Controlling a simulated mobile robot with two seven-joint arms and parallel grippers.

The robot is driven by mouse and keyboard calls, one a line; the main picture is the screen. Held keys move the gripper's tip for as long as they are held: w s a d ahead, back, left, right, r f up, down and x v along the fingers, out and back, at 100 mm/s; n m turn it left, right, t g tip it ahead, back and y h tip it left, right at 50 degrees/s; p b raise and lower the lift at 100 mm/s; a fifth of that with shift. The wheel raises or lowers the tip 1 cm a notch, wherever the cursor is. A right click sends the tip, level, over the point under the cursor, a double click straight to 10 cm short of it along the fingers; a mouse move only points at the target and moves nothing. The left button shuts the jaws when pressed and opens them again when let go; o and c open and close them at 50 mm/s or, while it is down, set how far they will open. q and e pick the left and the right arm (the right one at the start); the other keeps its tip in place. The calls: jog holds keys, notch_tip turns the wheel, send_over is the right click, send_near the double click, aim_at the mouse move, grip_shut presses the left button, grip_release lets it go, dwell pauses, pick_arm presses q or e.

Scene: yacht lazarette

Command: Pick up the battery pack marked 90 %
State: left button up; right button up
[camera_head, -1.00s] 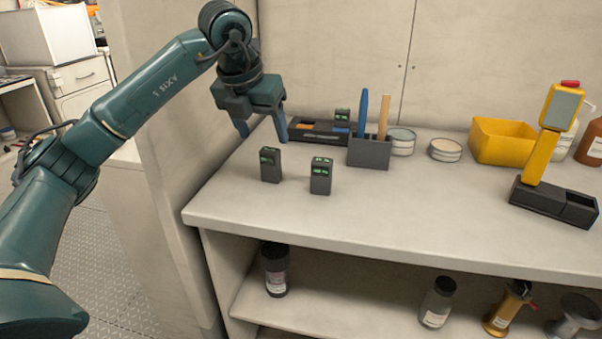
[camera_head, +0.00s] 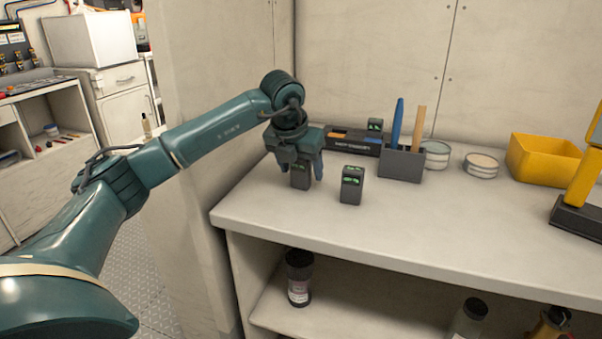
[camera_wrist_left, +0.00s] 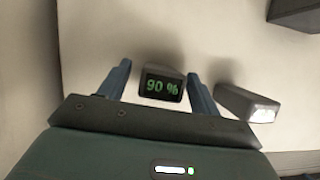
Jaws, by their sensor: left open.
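The battery pack marked 90 % (camera_wrist_left: 162,86) stands on the bench top, its green display readable in the left wrist view. In the head view the same dark pack (camera_head: 300,178) is partly covered by my left gripper (camera_head: 303,172). In the left wrist view my left gripper (camera_wrist_left: 158,85) is open, with one blue finger on each side of the pack. I cannot tell whether the fingers touch it. A second dark pack (camera_head: 351,185) with a green display stands to the right; it also shows in the left wrist view (camera_wrist_left: 248,104). My right gripper is out of view.
A black charger tray (camera_head: 352,143) with another pack (camera_head: 375,125) lies behind. A dark holder (camera_head: 402,163) with two upright handles, round tins (camera_head: 481,165) and a yellow bin (camera_head: 545,158) stand to the right. The bench front (camera_head: 400,235) is clear.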

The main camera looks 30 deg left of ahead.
pick_arm(q)
jog(key=shift+w+f, duration=0.15)
jog(key=shift+f, duration=0.25)
jog(key=c, duration=1.1)
jog(key=shift+r, duration=0.1)
